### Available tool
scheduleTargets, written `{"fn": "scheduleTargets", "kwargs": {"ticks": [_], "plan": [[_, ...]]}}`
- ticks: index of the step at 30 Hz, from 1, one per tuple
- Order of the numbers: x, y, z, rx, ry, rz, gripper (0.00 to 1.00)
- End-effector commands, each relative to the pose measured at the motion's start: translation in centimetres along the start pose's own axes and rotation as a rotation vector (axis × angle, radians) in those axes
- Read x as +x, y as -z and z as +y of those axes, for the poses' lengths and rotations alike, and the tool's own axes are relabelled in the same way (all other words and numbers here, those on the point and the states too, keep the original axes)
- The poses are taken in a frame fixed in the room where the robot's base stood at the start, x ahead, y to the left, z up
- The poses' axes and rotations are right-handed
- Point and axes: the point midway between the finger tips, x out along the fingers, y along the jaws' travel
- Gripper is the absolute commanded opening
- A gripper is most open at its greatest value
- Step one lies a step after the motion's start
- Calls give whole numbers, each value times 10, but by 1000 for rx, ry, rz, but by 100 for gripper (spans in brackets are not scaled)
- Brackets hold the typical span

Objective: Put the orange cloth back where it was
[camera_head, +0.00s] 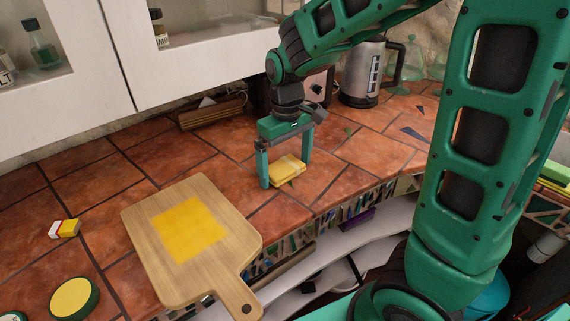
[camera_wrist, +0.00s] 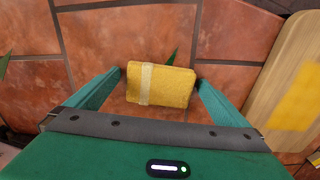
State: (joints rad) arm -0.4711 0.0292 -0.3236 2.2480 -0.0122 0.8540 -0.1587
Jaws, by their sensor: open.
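A small folded yellow-orange cloth (camera_head: 289,168) with a pale band lies on the terracotta tiles near the counter's front edge. The cloth shows in the middle of the wrist view (camera_wrist: 172,85), its band left of centre. My gripper (camera_head: 285,172) is open and points down over the cloth. Its two green fingers stand on either side of the cloth in the wrist view, with a narrow gap visible at the left; whether the right finger touches it I cannot tell. A wooden cutting board (camera_head: 150,245) with a flat yellow square (camera_head: 187,229) lies to the left.
A small yellow, red and white block (camera_head: 63,229) and a round green-rimmed yellow thing (camera_head: 74,297) lie left of the board. A steel kettle (camera_head: 362,72) and a wooden rack (camera_head: 212,111) stand at the back. White cabinets (camera_head: 200,45) hang above. Tiles between board and rack are clear.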

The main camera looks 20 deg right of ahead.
Motion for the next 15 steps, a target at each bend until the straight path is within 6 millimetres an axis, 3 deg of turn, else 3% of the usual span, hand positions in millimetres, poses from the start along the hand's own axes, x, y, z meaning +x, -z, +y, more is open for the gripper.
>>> {"fn": "scheduleTargets", "kwargs": {"ticks": [7,15], "plan": [[-22,1,0,0,0,5,100],[-77,1,1,1,0,5,100]]}}
